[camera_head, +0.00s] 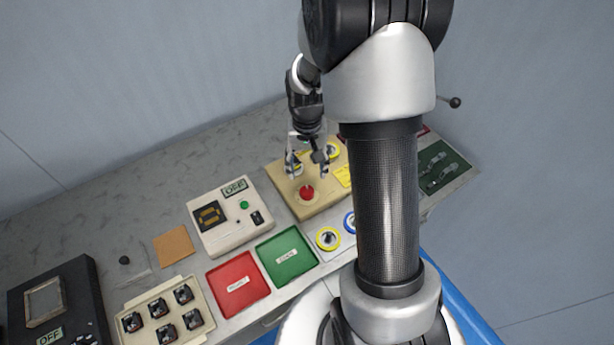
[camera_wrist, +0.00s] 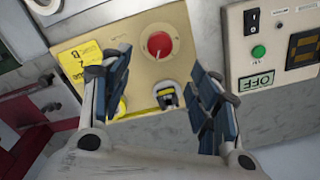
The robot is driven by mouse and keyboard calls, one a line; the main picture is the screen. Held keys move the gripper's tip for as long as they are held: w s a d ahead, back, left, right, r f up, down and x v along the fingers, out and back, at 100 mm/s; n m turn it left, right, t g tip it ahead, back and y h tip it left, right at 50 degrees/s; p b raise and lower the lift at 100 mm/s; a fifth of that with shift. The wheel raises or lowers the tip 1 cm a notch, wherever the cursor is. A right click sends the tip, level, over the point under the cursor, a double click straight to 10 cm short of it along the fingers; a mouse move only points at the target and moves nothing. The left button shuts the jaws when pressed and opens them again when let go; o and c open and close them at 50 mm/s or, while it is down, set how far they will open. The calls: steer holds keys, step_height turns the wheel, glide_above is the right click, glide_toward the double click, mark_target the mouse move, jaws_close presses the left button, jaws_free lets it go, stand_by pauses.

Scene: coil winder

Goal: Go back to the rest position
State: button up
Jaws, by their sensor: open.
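My gripper (camera_head: 307,165) is above the tan winder panel (camera_head: 284,187) in the head view. Its fingers are apart with nothing between them. In the wrist view my gripper (camera_wrist: 158,95) shows two blue-padded fingers spread over the tan panel (camera_wrist: 137,62). The red button also shows in the head view (camera_head: 307,192). My arm hides part of the bench on the right.
A white tester (camera_head: 229,216) reading OFF stands left of the panel. A red tray (camera_head: 238,284) and a green tray (camera_head: 287,255) lie in front. A cream tray (camera_head: 165,317) holds several small parts. A dark device (camera_head: 58,306) stands at far left. The wall is behind the bench.

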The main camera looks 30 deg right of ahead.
steer(key=shift+r, duration=0.9)
steer(key=shift+r, duration=0.1)
